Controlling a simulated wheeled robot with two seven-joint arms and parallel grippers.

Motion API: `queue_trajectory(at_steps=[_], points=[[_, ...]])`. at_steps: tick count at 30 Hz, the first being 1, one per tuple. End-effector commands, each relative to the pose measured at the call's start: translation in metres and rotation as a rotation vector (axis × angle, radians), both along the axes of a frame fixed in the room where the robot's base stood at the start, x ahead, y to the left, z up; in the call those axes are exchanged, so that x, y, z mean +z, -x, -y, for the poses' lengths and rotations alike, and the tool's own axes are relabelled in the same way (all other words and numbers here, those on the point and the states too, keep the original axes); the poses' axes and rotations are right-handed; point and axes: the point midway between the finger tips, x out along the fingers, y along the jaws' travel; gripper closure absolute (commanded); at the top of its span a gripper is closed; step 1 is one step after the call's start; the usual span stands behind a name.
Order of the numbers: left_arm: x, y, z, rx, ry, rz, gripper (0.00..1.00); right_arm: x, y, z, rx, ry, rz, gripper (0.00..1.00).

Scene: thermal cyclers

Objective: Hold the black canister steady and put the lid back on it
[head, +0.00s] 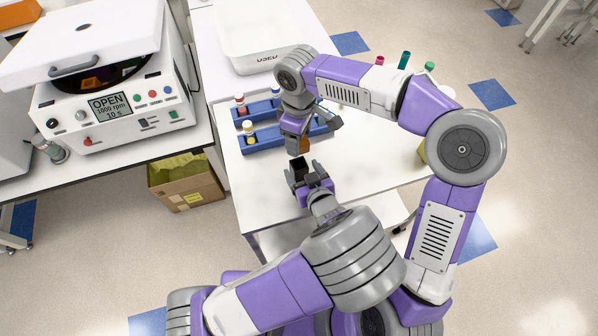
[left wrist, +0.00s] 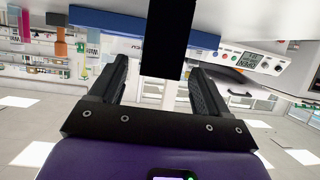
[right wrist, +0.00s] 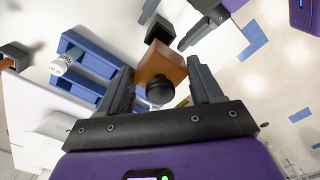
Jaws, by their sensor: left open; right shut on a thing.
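The black canister (head: 298,165) stands near the front of the white table; in the left wrist view it is a dark block (left wrist: 168,40) between the fingers' far ends, with gaps at both sides. My left gripper (head: 304,174) is open around or just beside it, coming from the front. My right gripper (head: 306,137) is shut on the orange-brown lid (head: 305,147), just above and behind the canister. In the right wrist view the lid (right wrist: 160,68) shows a dark round knob, with the canister (right wrist: 160,28) beyond it. Whether lid and canister touch is unclear.
Blue racks (head: 262,138) with capped vials stand just behind and left of the grippers. A white tub (head: 262,50) is at the back, and several coloured tubes (head: 404,60) are at the back right. An open-lidded machine (head: 112,105) stands on the left bench. The table's front is clear.

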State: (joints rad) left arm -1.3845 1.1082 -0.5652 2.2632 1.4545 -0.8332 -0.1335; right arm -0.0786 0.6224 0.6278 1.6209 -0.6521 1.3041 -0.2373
Motion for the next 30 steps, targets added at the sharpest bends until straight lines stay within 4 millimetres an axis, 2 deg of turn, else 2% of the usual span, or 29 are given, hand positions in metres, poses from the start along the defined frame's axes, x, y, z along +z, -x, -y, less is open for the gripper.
queue_trajectory(at_steps=[3, 7, 19, 30], points=[[-0.007, -0.015, -0.007, 0.001, -0.002, 0.0, 0.23, 0.0, 0.0, 0.0, 0.0, 0.0, 0.0, 0.64], [-0.012, -0.025, -0.01, 0.001, 0.0, -0.001, 0.23, 0.0, 0.0, 0.0, 0.0, 0.0, 0.0, 0.64], [-0.013, -0.03, -0.012, -0.001, -0.001, 0.0, 0.23, 0.0, 0.0, 0.0, 0.0, 0.0, 0.0, 0.64], [-0.013, -0.029, -0.012, -0.001, 0.0, 0.0, 0.8, 0.0, 0.0, 0.0, 0.0, 0.0, 0.0, 0.64]])
